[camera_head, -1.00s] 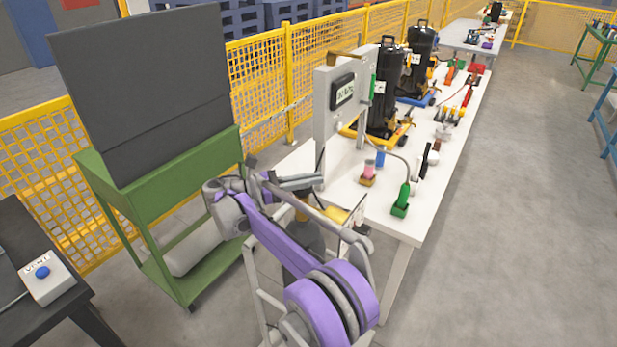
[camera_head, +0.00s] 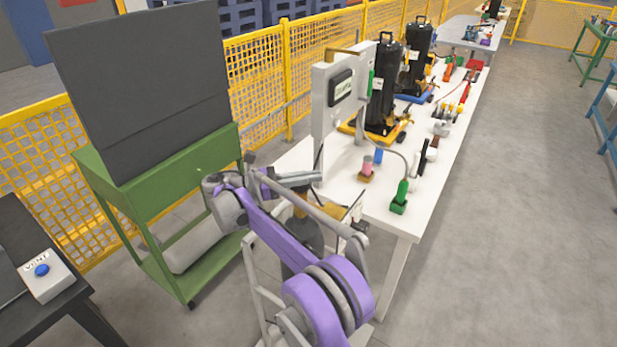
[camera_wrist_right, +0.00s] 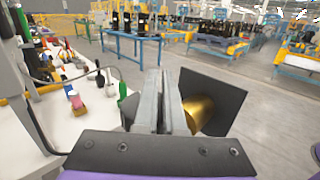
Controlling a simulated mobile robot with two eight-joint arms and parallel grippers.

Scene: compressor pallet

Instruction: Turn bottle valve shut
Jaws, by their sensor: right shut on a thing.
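The gas bottle (camera_head: 303,245) is a dark grey cylinder standing upright at the near end of the white bench, partly hidden behind my right arm. A brass valve body (camera_wrist_right: 199,114) shows beside my fingers in the right wrist view. A dark flat piece, seemingly the valve's handle (camera_wrist_right: 213,98), shows on both sides of the fingers. My right gripper (camera_head: 312,178) is at the top of the bottle, its fingers close together on the valve; the fingers (camera_wrist_right: 165,102) hide the grip itself. My left gripper is out of view.
The white bench (camera_head: 385,215) carries a grey panel with a display (camera_head: 342,90), black cylinders (camera_head: 382,90) and a green-handled part (camera_head: 399,197). A green cart (camera_head: 165,175) stands left, with a black table and vent button box (camera_head: 45,275). Open floor lies right.

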